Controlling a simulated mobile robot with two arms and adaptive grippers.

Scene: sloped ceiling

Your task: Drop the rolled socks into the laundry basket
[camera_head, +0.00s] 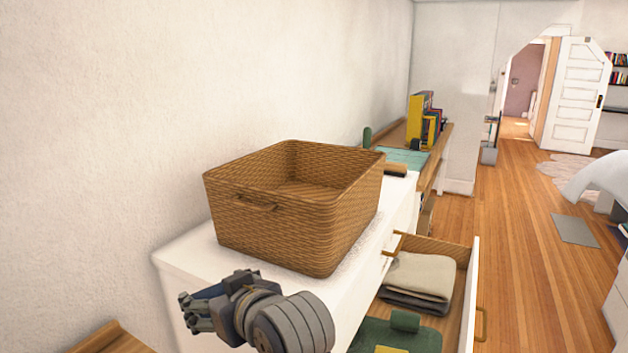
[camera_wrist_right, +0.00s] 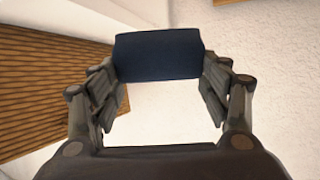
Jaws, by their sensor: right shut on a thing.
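The laundry basket (camera_head: 290,225) is a brown woven box with an open top, standing upright on a white dresser; the part of its inside that I see is bare. Its woven side also shows at the left of the right wrist view (camera_wrist_right: 50,85). My right gripper (camera_head: 190,312) is in front of the basket, near the dresser's near end, outside the basket. In the right wrist view it is shut on the dark navy rolled socks (camera_wrist_right: 158,56), held between its two fingers. In the head view the socks are mostly hidden by the fingers. My left gripper is not in view.
The white dresser top (camera_head: 185,262) has little free room around the basket. An open drawer (camera_head: 462,300) at the right holds folded beige and grey cloth (camera_head: 420,276) and green items (camera_head: 400,335). Books (camera_head: 425,118) stand farther back. A wall runs along the left.

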